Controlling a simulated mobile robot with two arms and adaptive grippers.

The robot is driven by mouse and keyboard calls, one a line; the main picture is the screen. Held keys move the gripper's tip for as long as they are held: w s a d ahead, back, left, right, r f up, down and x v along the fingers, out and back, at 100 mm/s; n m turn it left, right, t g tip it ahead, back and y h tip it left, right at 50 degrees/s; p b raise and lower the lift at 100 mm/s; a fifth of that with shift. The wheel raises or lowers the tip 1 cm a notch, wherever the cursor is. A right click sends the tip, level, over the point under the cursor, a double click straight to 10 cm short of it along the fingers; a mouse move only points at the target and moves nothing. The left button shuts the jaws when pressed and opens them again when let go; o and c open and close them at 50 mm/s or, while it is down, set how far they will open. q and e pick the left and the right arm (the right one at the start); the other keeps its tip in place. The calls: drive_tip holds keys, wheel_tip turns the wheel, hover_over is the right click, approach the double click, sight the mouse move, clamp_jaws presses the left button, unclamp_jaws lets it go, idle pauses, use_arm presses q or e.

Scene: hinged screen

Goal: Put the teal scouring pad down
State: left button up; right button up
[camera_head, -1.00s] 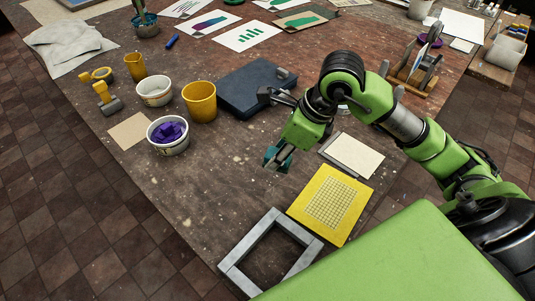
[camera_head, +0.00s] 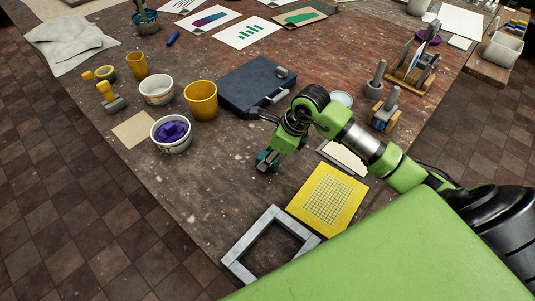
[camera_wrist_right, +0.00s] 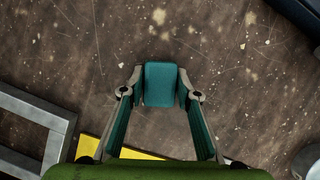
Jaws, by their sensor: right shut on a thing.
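The teal scouring pad (camera_wrist_right: 160,84) is between the fingertips of my right gripper (camera_wrist_right: 161,90) in the right wrist view. The gripper is shut on it, with a fingertip against each side. In the head view the right gripper (camera_head: 268,160) points down with the pad (camera_head: 264,161), over bare brown table to the left of the yellow gridded board. Whether the pad touches the table is hard to tell. My left gripper is not in view.
The yellow gridded board (camera_head: 329,197) and grey hinged frame (camera_head: 246,245) lie nearer the front edge. A dark blue case (camera_head: 253,84) lies behind the gripper. A yellow cup (camera_head: 201,98) and a tub of purple stuff (camera_head: 171,134) stand left. Bare table (camera_head: 225,170) lies between.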

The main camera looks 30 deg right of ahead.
drive_tip(key=shift+f, duration=0.1)
drive_tip(key=o, duration=0.6)
drive_tip(key=shift+f, duration=0.15)
drive_tip(key=o, duration=0.5)
drive_tip(key=shift+r, duration=0.35)
drive_tip(key=b+v, duration=0.2)
drive_tip(key=v, duration=1)
drive_tip(key=shift+f, duration=0.1)
